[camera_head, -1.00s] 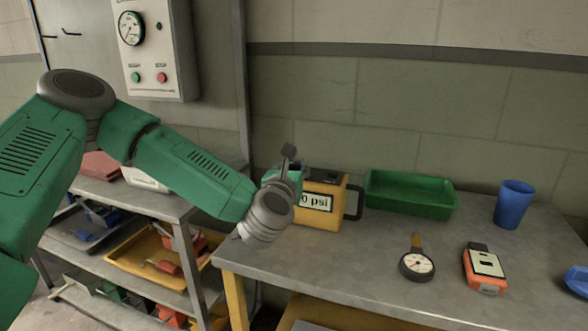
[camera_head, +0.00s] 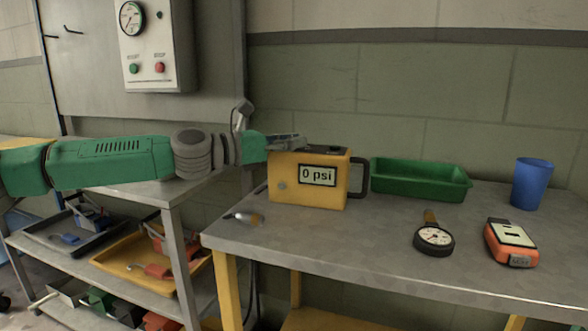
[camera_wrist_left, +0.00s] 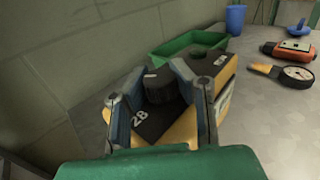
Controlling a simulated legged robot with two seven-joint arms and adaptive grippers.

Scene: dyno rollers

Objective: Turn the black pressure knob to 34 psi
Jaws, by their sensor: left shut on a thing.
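The yellow pressure box (camera_head: 283,200) stands at the left end of the workbench, and its display (camera_head: 318,175) reads 0 psi. My left gripper (camera_head: 296,142) reaches in from the left over the top of the box. In the left wrist view the gripper (camera_wrist_left: 163,88) has its two fingers on either side of the black knob (camera_wrist_left: 160,87) and is shut on it. The knob sits on the dark top panel, where a printed "28" (camera_wrist_left: 140,117) shows beside it. In the head view the knob is mostly hidden by the gripper. My right gripper is not in view.
A green tray (camera_head: 420,193) and a blue cup (camera_head: 531,184) stand right of the box. A round gauge (camera_head: 434,238) and an orange meter (camera_head: 511,243) lie in front. A small tool (camera_head: 243,218) lies at the bench's left edge. A shelf cart (camera_head: 160,192) stands left.

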